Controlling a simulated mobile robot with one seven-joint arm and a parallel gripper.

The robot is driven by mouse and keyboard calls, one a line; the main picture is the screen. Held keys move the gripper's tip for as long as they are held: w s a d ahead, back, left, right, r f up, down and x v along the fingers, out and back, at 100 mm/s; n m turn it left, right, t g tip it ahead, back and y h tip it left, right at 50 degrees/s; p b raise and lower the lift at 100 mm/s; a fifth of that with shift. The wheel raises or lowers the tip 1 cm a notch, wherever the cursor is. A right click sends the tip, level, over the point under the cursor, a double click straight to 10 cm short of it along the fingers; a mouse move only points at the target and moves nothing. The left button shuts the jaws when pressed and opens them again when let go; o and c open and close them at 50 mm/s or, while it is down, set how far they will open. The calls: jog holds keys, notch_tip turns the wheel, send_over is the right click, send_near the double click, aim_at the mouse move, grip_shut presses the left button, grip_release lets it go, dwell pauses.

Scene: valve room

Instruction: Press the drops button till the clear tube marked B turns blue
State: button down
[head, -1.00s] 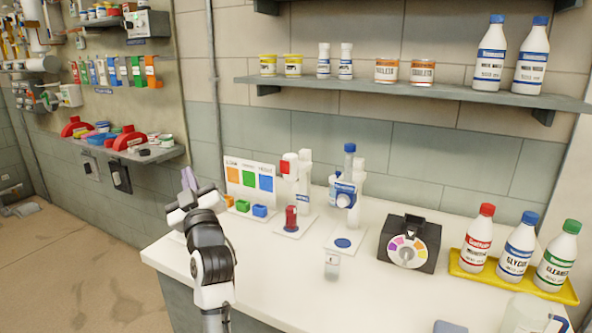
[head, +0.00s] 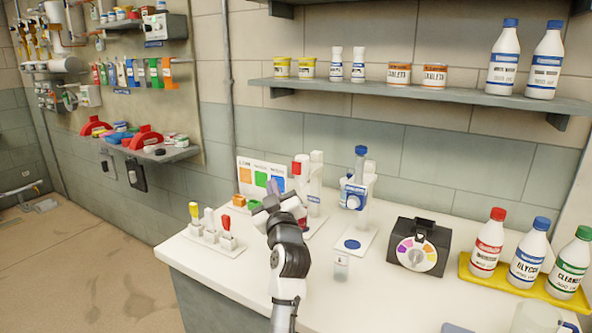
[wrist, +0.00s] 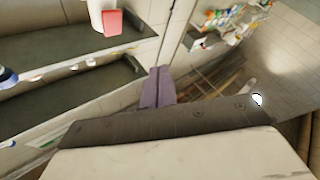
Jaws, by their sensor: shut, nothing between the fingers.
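My gripper (head: 273,188) is shut and empty, raised over the white counter in front of the colour chart. Its purple fingers are together in the wrist view (wrist: 158,88). To its right stands a white dispenser with a blue cap and a round blue-and-white front part (head: 354,197); a blue disc (head: 352,244) lies on its base plate. A small clear container (head: 341,265) stands on the counter in front; its mark is too small to read and it shows no blue. A red-topped white dispenser (head: 297,171) is partly hidden behind my gripper. I cannot tell which part is the drops button.
A rack with yellow, white and red tops (head: 214,236) stands at the counter's left. A black box with a coloured dial (head: 418,246) and a yellow tray of bottles (head: 530,279) stand at right. A shelf (head: 400,92) hangs above. The counter's middle front is clear.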

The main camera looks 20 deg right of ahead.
aim_at(296, 168)
jog(key=w+d+b, duration=0.3)
jog(key=w+d, duration=0.2)
jog(key=d, duration=0.1)
jog(key=shift+d, duration=0.35)
jog(key=shift+w, duration=0.1)
jog(key=shift+d, duration=0.1)
dwell(1.8)
jog(key=shift+w+d+b, duration=0.25)
jog(key=shift+b, duration=0.2)
jog(key=shift+w+d, duration=0.15)
